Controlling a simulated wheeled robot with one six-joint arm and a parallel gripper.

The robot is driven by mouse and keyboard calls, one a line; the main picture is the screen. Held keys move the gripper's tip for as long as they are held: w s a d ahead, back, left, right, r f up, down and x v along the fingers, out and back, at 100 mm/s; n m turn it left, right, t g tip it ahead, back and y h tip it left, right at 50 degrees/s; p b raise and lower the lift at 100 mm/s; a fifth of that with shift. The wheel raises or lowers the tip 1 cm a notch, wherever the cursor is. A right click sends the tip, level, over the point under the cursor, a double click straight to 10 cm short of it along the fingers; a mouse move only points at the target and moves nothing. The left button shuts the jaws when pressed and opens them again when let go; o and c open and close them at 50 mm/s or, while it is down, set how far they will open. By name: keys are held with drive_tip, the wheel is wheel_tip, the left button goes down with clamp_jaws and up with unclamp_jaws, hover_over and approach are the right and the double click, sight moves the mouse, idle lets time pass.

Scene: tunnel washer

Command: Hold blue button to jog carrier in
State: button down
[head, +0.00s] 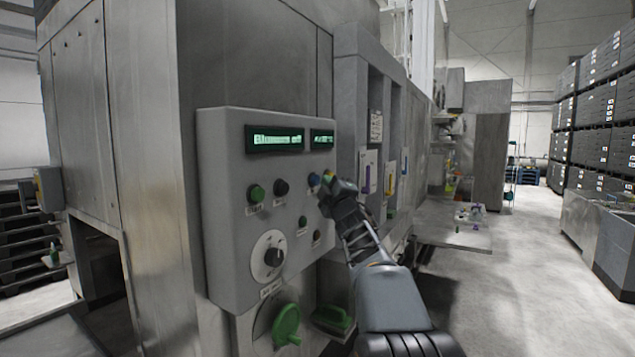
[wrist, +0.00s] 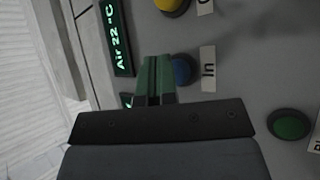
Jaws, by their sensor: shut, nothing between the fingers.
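The blue button (head: 314,180) is on the front of a grey control panel (head: 225,200), below the smaller right display. In the wrist view the blue button (wrist: 182,70) has a label reading "In" beside it. My gripper (head: 326,190) is at the panel, right beside the blue button. In the wrist view my gripper (wrist: 155,78) is shut and empty. Its green fingertips cover one edge of the blue button. I cannot tell whether they touch or press it.
A yellow button (wrist: 172,4) and a green button (wrist: 289,124) flank the blue one. A black selector knob (head: 274,257) and a large green handle (head: 287,325) are lower on the machine. Open floor (head: 530,270) lies to the right, before stacked grey crates (head: 597,105).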

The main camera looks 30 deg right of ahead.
drive_tip(key=shift+w+a, duration=0.25)
drive_tip(key=shift+w, duration=0.15)
idle(1.4)
drive_tip(key=shift+s+d, duration=0.1)
drive_tip(key=shift+s, duration=0.05)
idle(4.1)
drive_tip(key=shift+s+d, duration=0.35)
drive_tip(key=shift+s, duration=0.3)
drive_tip(key=shift+s+d, duration=0.4)
drive_tip(key=shift+s, duration=0.35)
drive_tip(key=shift+s+d, duration=0.4)
drive_tip(key=shift+s, duration=0.3)
drive_tip(key=shift+s+d, duration=0.4)
drive_tip(key=shift+s, duration=0.35)
